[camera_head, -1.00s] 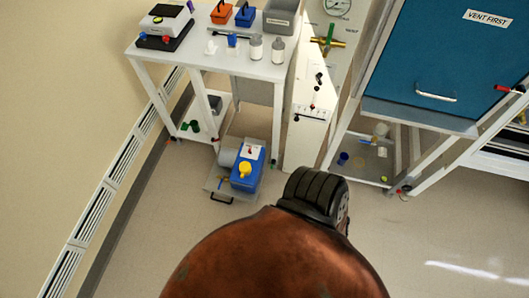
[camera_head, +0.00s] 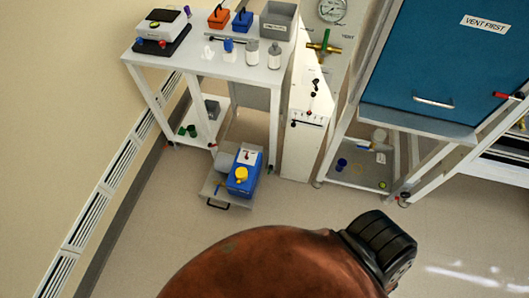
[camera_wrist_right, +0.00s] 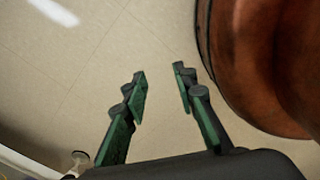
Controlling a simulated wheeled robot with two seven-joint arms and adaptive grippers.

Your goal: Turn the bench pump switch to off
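The pump (camera_head: 243,176) is a blue box with a yellow cap on top, low near the floor below the white bench in the head view. A white plate on its top carries a small red part, apparently the switch (camera_head: 246,156); its setting is too small to read. My right gripper (camera_wrist_right: 160,75) shows in the right wrist view, its two green-and-black fingers apart with nothing between them, over bare floor. It does not show in the head view, and the pump is not in the wrist view. My left gripper is in neither view.
The pump sits on a grey tray (camera_head: 213,190) with a black handle. A white bench (camera_head: 190,62) stands above and behind it. A white panel (camera_head: 303,155) with valves and a gauge stands right, then a blue-fronted cabinet (camera_head: 430,65).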

